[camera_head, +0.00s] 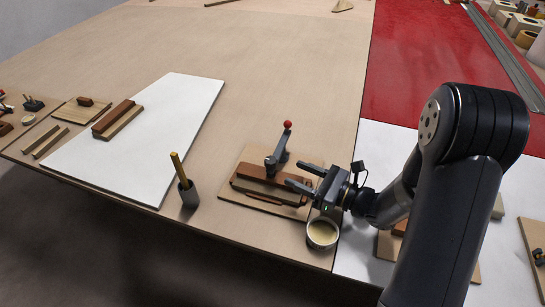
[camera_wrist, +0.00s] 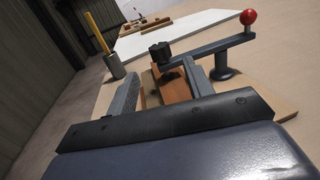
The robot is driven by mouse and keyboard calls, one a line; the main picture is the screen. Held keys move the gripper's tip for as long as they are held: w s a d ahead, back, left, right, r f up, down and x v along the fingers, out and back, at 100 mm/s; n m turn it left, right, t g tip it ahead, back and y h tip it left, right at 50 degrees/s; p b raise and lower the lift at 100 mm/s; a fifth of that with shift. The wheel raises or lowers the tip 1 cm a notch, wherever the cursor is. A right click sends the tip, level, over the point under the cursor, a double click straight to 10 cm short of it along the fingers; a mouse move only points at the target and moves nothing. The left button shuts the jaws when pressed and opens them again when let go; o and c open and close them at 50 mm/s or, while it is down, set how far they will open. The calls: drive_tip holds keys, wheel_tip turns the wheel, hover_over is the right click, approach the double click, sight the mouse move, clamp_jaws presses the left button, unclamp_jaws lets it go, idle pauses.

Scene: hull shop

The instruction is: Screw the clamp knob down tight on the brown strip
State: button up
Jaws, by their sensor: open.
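The clamp arm (camera_head: 279,148) with a red ball end (camera_head: 287,124) reaches over a wooden board (camera_head: 231,197). Its dark knob (camera_head: 271,163) stands over the brown strip (camera_head: 262,184) on the board. In the wrist view the black knob (camera_wrist: 160,52) shows ahead, at the end of the grey arm (camera_wrist: 212,46), with the brown strip (camera_wrist: 178,88) below. Whether the clamp's foot touches the strip is hidden. My gripper (camera_head: 299,176) is open and empty, just right of the knob. In the wrist view its fingers (camera_wrist: 163,68) are spread, with the knob beyond and between the tips.
A cup of pale contents (camera_head: 322,234) stands close below my gripper at the table's edge. A dark holder with a yellow stick (camera_head: 187,188) stands left of the board. A white sheet (camera_head: 145,135) lies farther left. The table behind the clamp is clear.

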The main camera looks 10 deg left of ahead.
sight(270, 163)
drive_tip(key=x, duration=0.9)
drive_tip(key=shift+f+p, duration=0.1)
drive_tip(key=shift+p, duration=0.2)
drive_tip(key=c, duration=0.9)
drive_tip(key=shift+c, duration=0.2)
drive_tip(key=shift+t+b, duration=0.3)
drive_tip(key=shift+b, duration=0.05)
